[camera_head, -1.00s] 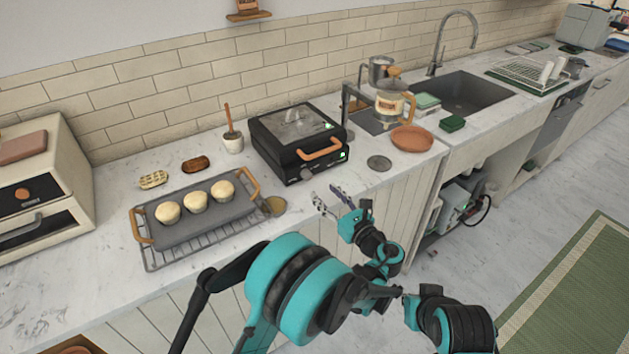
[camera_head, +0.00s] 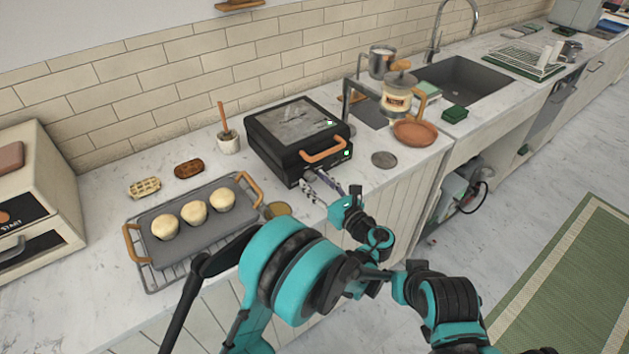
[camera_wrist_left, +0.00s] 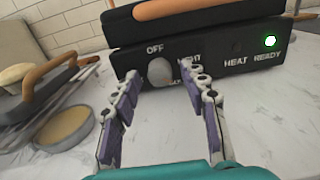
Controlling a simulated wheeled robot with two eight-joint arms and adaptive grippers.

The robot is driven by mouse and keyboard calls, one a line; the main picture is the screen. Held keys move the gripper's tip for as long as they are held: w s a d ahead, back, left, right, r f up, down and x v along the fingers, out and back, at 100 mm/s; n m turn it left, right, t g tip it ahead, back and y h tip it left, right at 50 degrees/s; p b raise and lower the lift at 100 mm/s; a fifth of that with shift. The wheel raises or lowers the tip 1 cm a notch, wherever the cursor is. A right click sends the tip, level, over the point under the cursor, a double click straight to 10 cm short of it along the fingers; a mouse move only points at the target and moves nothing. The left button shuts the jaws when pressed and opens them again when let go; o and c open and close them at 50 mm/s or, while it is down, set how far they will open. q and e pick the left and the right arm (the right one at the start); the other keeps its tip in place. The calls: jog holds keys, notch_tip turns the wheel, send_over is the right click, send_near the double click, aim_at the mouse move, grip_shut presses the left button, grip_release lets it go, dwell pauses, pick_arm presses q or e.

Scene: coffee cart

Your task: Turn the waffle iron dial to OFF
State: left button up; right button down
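The black waffle iron (camera_head: 290,128) stands closed on the counter, with a wooden handle on its front. Its round grey dial (camera_wrist_left: 160,72) shows in the left wrist view on the front panel, just below the word OFF. No pointer mark on the dial is clear. Other lettering beside and below it is partly hidden by a finger. My left gripper (camera_head: 321,184) is at the front panel. In the left wrist view its two fingers (camera_wrist_left: 160,77) are open, one on each side of the dial; contact cannot be told. My right gripper is not in view.
A green light (camera_wrist_left: 270,41) glows by HEAT READY. A tray of several muffins (camera_head: 165,246) lies on a rack to the left, near a round tan-topped dish (camera_wrist_left: 65,128). A grey disc (camera_head: 384,160) and a terracotta plate (camera_head: 414,133) lie to the right.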

pick_arm(q)
grip_shut()
jog(key=shift+n, duration=0.3)
jog(key=n, duration=0.5)
jog(key=shift+w+n+b, duration=0.1)
jog(key=shift+n+b, duration=0.2)
jog(key=shift+b, duration=0.1)
jog(key=n, duration=1.1)
jog(key=shift+n, duration=0.4)
jog(key=n, duration=0.6)
jog(key=shift+r+n, duration=0.1)
jog(key=shift+n, duration=0.3)
